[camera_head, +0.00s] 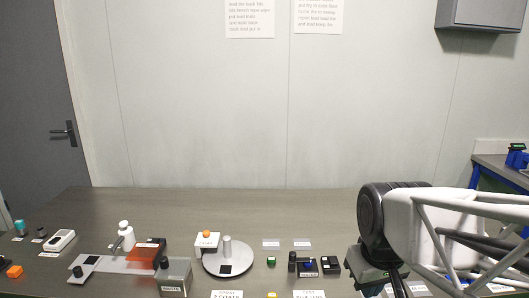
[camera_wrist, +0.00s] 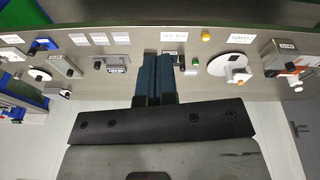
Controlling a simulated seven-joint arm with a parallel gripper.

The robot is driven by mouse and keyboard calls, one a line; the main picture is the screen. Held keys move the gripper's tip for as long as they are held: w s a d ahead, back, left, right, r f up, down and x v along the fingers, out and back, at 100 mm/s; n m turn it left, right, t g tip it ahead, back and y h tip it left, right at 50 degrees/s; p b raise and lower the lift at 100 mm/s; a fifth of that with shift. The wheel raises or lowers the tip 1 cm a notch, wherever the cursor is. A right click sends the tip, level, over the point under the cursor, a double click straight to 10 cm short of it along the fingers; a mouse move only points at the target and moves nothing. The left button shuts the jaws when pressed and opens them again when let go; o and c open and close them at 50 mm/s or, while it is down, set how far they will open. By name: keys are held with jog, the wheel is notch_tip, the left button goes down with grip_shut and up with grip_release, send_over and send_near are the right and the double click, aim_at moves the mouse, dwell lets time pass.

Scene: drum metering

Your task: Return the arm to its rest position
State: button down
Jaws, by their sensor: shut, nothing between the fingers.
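My arm (camera_head: 445,228) reaches in from the right of the head view, above the bench. My gripper (camera_wrist: 160,60) shows in the wrist view as two blue-grey fingers side by side, shut with nothing between them. The fingers point down toward the bench edge among labels and small devices, and appear apart from them. In the head view the fingers are largely hidden below the dark wrist housing (camera_head: 385,215).
The bench (camera_head: 150,205) is clear at the back. A white disc stand (camera_head: 229,262), a green button (camera_head: 271,261), black blocks (camera_head: 307,266) and a grey box (camera_head: 175,276) stand along its front. A blue-framed table (camera_head: 490,175) stands at right.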

jog(key=s, duration=0.1)
jog(key=s+m, duration=0.1)
jog(key=s, duration=0.1)
jog(key=s+f+m, duration=0.1)
jog(key=s, duration=0.1)
jog(key=shift+s+a, duration=0.15)
jog(key=shift+a, duration=0.05)
jog(key=w+d+n+g, duration=0.2)
jog(key=w+n, duration=0.7)
jog(key=w, duration=1.3)
jog(key=w+d+f+n+g, duration=0.1)
jog(key=w+f+n, duration=0.3)
jog(key=w, duration=0.7)
jog(key=w+d+f+n+g, duration=0.1)
jog(key=w+d+f+n, duration=0.2)
jog(key=w+f+n, duration=0.2)
jog(key=w+f, duration=0.3)
jog(key=w, duration=0.3)
jog(key=shift+f, duration=0.2)
